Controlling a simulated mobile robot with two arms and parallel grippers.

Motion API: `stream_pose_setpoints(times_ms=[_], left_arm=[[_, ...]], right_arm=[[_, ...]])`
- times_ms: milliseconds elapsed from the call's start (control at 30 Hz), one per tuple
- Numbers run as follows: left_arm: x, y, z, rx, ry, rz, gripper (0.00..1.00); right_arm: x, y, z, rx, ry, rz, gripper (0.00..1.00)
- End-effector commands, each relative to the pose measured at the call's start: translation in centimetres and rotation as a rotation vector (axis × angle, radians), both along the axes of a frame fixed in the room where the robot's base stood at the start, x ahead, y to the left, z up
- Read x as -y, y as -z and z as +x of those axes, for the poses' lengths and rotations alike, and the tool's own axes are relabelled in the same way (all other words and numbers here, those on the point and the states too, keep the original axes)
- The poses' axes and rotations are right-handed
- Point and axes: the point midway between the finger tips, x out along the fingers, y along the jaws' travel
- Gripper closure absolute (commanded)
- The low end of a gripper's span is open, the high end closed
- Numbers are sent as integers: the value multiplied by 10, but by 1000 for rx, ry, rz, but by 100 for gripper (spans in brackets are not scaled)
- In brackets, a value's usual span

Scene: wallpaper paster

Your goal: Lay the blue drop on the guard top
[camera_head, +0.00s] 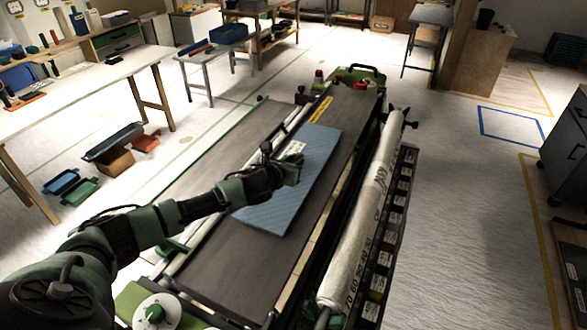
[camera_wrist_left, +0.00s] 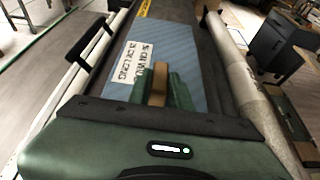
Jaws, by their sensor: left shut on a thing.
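The blue drop (camera_head: 312,178) is a flat, light blue patterned sheet over the dark guard top (camera_head: 235,262) of the paster. It lies lengthwise along the machine; I cannot tell whether it touches the top all over. A white label with black print shows on it in both views. My right gripper is not in view.
A long pale printed roll (camera_head: 365,215) runs along the paster's right side, beside a rack of small coloured blocks (camera_head: 393,212). A yellow label (camera_head: 320,109) marks the far end of the top. A white worktable (camera_head: 85,85) stands at the left. The floor at the right is mostly clear.

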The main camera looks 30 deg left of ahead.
Motion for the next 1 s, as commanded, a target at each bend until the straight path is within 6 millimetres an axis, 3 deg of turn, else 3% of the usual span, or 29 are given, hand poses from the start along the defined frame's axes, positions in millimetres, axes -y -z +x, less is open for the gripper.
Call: stream_pose_setpoints(times_ms=[33,167,433,467,533,1000], left_arm=[[1,11,0,-3,-1,-2,100],[1,25,0,-1,0,-2,100],[0,27,0,1,0,1,100],[0,28,0,-1,0,1,78],[0,28,0,-1,0,1,58],[0,24,-8,0,0,2,58]], right_arm=[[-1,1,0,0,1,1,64],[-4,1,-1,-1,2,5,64],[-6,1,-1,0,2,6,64],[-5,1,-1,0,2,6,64],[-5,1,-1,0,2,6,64],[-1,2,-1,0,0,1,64]])
